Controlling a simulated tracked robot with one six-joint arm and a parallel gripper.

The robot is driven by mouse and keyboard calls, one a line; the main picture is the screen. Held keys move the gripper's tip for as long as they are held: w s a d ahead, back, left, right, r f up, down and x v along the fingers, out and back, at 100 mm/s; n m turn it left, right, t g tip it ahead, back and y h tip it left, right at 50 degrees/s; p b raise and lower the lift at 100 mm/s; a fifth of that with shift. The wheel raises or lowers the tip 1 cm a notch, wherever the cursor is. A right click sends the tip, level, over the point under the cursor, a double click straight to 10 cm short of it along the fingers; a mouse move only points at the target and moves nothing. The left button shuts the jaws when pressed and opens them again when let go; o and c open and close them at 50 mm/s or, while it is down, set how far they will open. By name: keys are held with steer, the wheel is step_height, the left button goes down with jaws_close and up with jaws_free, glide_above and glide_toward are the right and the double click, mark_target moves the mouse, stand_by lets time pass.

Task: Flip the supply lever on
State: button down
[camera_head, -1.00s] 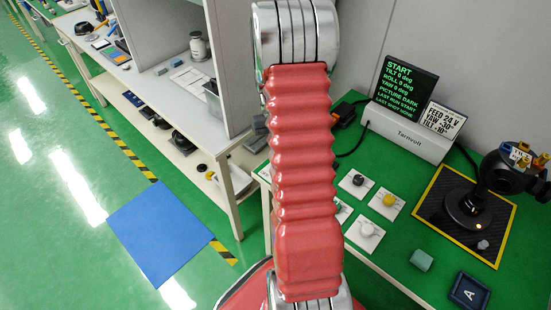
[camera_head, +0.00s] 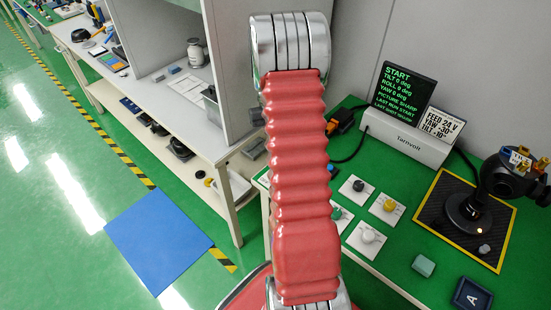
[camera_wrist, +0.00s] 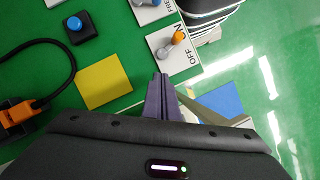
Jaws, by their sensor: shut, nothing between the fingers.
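In the wrist view, a lever with an orange tip (camera_wrist: 178,38) and a grey base sits on a white plate (camera_wrist: 170,67) marked ON and OFF. Its tip leans toward the ON lettering; no supply label can be read on this plate. My gripper (camera_wrist: 158,76) shows as two purple fingers, shut and empty, just below the plate's near edge in the picture. I cannot tell whether they touch the plate. In the head view my gripper is out of sight, with my red arm in front of part of the bench.
A yellow square (camera_wrist: 103,81), a blue push button (camera_wrist: 75,25) and an orange plug with a black cable (camera_wrist: 18,115) lie left of my gripper. The Turnvolt box (camera_head: 405,138) carries a screen (camera_head: 404,88) reading PICTURE SHARP. A gimbal (camera_head: 470,205) stands on the right.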

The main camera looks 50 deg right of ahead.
steer(key=v, duration=0.8)
steer(key=shift+d+r, duration=0.1)
stand_by(0.3)
steer(key=s+a+r+n+t, duration=0.2)
steer(key=s+a+r+t, duration=0.1)
steer(key=a, duration=0.8)
steer(key=s+a+r+n+t+h, duration=0.1)
steer(key=s+a+r, duration=0.4)
steer(key=a, duration=0.7)
steer(key=s+a+r+n+t+h, duration=0.1)
steer(key=s+a+r+n+t, duration=0.2)
steer(key=a, duration=0.9)
step_height(320, 180, up, 4)
steer(key=shift+s+r+t, duration=0.2)
steer(key=shift+s+t, duration=0.75)
steer(key=shift+t, duration=0.25)
steer(key=c, duration=2.5)
jaws_free()
steer(key=shift+c, duration=0.2)
